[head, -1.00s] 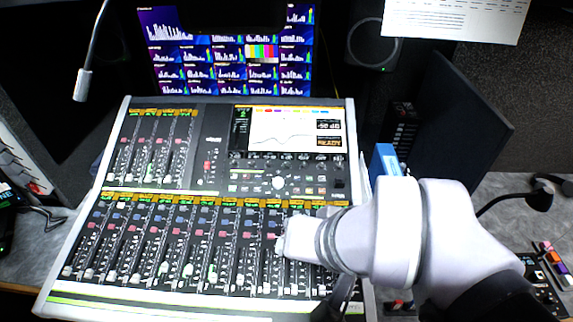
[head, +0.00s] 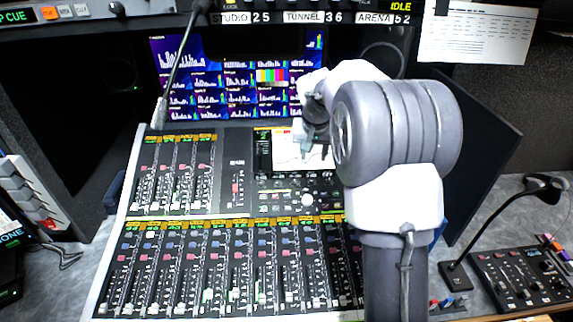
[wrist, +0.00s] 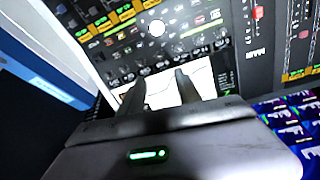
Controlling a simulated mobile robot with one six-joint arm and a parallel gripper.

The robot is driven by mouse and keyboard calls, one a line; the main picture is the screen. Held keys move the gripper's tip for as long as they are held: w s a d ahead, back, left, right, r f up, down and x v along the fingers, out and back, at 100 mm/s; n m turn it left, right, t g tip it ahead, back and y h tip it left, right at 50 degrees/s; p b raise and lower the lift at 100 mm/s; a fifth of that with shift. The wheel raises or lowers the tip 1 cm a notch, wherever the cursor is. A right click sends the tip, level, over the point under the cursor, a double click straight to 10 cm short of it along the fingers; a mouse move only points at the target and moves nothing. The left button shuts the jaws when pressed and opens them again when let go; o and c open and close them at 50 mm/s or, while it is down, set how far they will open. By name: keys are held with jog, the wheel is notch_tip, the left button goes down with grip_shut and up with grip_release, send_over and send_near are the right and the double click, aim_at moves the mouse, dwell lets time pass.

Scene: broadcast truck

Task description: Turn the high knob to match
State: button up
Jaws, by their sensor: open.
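My gripper (head: 314,155) is open and empty in the head view, pointing down over the white display screen (head: 285,146) of the mixing console. In the wrist view my gripper (wrist: 162,82) shows both fingers apart over that screen (wrist: 198,80). A row of small dark knobs (wrist: 172,56) runs along the screen's edge, just beyond the fingertips, with no finger on any of them. The row also shows below the screen in the head view (head: 285,180), partly hidden by my arm. Labels are too small to tell which knob is the high one.
A white ball (head: 307,199) sits below the knobs. Faders (head: 220,270) fill the console's front. Monitors (head: 185,75) stand behind it.

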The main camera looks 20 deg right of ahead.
aim_at(312, 181)
jog(key=b+x, duration=0.2)
jog(key=x, duration=0.6)
jog(key=b+x, duration=0.3)
jog(key=x, duration=0.6)
jog(key=shift+s+d+f, duration=0.1)
jog(key=shift+s+d, duration=0.1)
jog(key=shift+d, duration=0.05)
jog(key=shift+c, duration=0.2)
grip_shut()
